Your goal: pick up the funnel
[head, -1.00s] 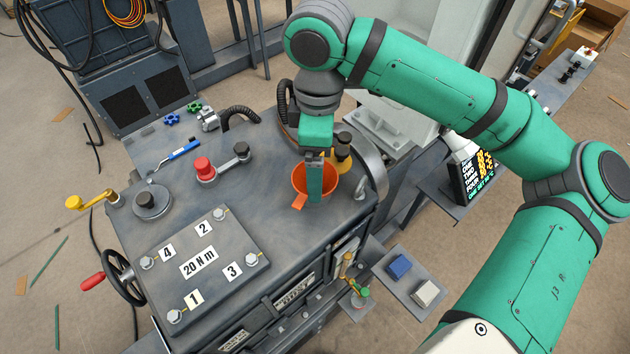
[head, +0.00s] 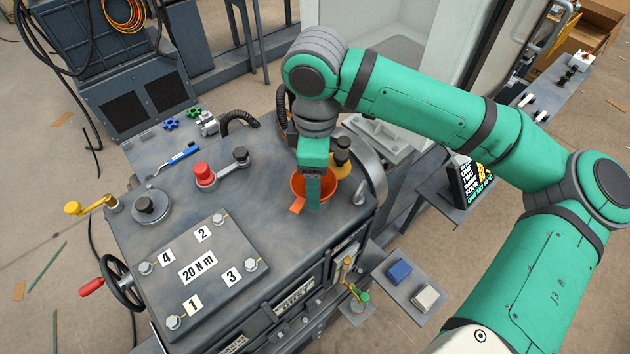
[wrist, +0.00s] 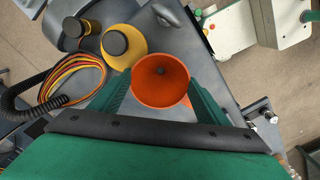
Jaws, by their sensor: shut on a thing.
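The orange funnel (head: 323,191) is at the back right of the grey machine's top in the head view. It also shows in the wrist view (wrist: 160,82), its round mouth facing the camera with a dark hole in the middle. My gripper (head: 313,192) points down at the funnel. In the wrist view my gripper's green fingers (wrist: 160,100) lie on the left and right sides of the funnel, closed against its rim. Part of the funnel is hidden behind the finger in the head view. Whether its lower end touches the machine top cannot be told.
A yellow piece with a black cap (head: 342,160) stands close behind the funnel. A red knob (head: 202,168) and a bolted plate (head: 197,265) labelled 20 N m lie to the left. A small shelf with a blue block (head: 399,270) is at the front right.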

